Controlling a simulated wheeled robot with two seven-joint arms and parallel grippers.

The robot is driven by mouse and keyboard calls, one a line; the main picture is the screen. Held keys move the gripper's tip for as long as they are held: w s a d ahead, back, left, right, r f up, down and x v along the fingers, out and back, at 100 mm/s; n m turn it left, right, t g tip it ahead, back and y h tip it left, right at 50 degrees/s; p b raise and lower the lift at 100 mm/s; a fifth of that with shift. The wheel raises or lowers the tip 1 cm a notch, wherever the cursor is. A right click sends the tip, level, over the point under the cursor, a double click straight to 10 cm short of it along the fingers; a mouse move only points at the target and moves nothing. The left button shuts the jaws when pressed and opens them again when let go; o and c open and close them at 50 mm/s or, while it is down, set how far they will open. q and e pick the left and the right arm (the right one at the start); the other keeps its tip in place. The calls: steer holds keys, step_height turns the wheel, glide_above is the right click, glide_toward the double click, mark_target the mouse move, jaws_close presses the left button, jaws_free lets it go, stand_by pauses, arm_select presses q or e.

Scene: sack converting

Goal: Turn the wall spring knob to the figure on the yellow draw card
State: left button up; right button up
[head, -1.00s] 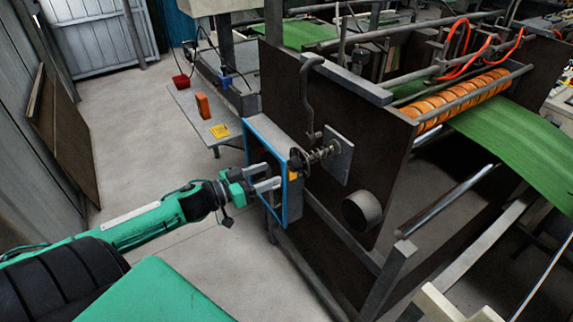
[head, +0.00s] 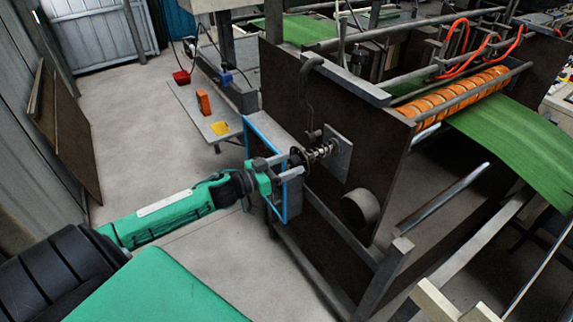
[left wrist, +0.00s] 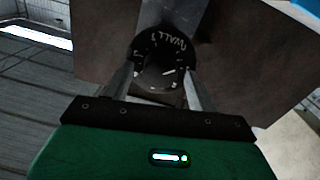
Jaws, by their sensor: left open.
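The wall spring knob (head: 297,157) is a dark round knob on a shaft with a coil spring, fixed to a grey plate on the brown machine panel. In the left wrist view the dark knob (left wrist: 162,62) shows white markings, with letters that look like "WALL"; its figures are too small to read. My left gripper (head: 286,165) is open, its fingers reaching to the knob, one on each side; I cannot tell whether they touch it. The yellow draw card (head: 220,129) lies on the grey bench; its figure is not readable. My right gripper is not in view.
An orange block (head: 203,103) and a red container (head: 181,77) are on the bench (head: 186,98). A dark round roller end (head: 361,209) sticks out below the knob.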

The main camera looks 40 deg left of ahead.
arm_select(q)
steer(key=c, duration=1)
steer(key=shift+m, duration=0.3)
